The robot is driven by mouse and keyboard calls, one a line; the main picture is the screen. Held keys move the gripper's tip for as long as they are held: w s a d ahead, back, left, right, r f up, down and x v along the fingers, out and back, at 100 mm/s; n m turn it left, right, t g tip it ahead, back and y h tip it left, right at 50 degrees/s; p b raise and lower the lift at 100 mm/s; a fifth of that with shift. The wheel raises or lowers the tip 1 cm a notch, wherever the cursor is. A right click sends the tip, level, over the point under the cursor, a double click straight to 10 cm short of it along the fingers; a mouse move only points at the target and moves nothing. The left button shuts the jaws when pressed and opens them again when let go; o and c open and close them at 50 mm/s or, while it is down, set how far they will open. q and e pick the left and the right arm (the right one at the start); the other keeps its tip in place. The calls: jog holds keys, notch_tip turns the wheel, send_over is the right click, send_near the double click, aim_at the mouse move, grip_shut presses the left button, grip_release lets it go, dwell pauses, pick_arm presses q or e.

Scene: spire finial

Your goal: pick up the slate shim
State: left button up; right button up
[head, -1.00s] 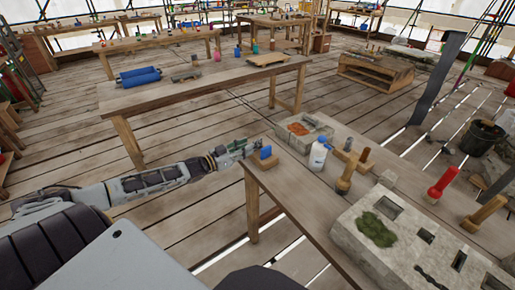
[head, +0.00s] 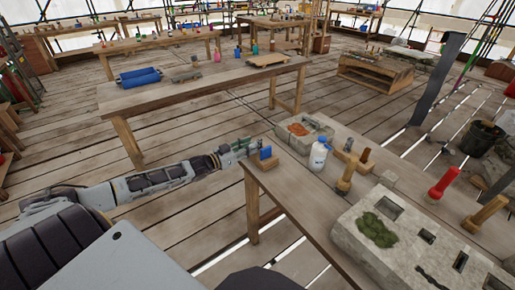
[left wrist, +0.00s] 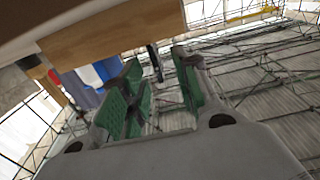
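I cannot make out the slate shim for certain in the head view. My right gripper is not in view.
Open plank floor lies between the tables.

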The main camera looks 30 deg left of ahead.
aim_at(258, 140)
pick_arm(q)
jog(key=shift+w+d+r, duration=0.1)
jog(key=shift+w+d, duration=0.15)
jog(key=shift+w, duration=0.3)
jog(key=shift+w+d, duration=0.3)
jog(key=shift+w, duration=0.25)
jog(key=shift+b+x, duration=0.35)
jog(key=shift+x, duration=0.5)
jog(key=shift+w+d, duration=0.1)
jog(key=shift+w, duration=0.1)
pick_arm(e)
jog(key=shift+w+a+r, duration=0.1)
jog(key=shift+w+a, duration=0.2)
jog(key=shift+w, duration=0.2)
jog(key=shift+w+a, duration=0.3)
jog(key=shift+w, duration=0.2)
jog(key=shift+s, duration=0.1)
pick_arm(q)
grip_shut()
